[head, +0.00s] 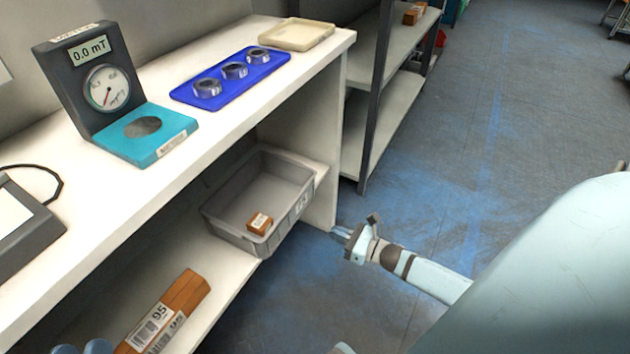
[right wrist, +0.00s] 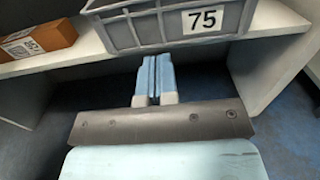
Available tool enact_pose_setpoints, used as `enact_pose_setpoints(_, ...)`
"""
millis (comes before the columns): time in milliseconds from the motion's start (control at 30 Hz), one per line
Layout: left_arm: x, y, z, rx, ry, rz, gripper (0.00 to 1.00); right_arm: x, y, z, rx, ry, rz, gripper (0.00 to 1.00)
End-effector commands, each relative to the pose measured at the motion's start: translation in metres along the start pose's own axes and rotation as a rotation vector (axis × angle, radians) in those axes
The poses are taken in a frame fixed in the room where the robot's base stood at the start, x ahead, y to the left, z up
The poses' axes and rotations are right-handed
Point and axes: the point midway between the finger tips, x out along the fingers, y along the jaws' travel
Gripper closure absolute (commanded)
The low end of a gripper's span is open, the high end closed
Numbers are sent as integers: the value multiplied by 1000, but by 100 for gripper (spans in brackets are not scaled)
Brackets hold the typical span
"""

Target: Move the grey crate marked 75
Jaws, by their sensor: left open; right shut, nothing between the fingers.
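The grey crate marked 75 (head: 222,232) sits on the lower shelf under the counter, a small brown box (head: 260,222) inside it. In the right wrist view the crate's front wall (right wrist: 155,32) fills the top, with the 75 label facing me. My right gripper (head: 342,234) is shut and empty, just right of the crate and apart from it in the head view. In the right wrist view its fingertips (right wrist: 153,58) are together below the crate's front.
The brown box marked 95 (head: 166,312) lies on the lower shelf (head: 215,292), left of the crate. The counter (head: 225,118) above holds a gauge (head: 108,92), a blue tray (head: 215,92) of rings and a pale tray (head: 297,34). A shelf post (head: 372,110) stands behind; the right floor is clear.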

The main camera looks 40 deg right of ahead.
Motion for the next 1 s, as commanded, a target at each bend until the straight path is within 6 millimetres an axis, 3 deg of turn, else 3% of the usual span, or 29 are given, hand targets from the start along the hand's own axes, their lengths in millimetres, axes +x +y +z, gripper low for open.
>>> enact_pose_setpoints(400, -2, -6, 33, -4, -102, 7, 57, 85, 0, -1, 2, -3, 0, 100)
enact_pose_setpoints(600, -3, -8, 49, -5, -154, 12, 57, 116, 0, -1, 2, -1, 0, 100)
enact_pose_setpoints(800, -4, -8, 55, -7, -182, 16, 57, 130, 0, 0, 3, 0, 0, 100)
enact_pose_setpoints(1000, -4, -8, 55, -8, -185, 16, 57, 132, 0, 1, 3, 0, -1, 100)
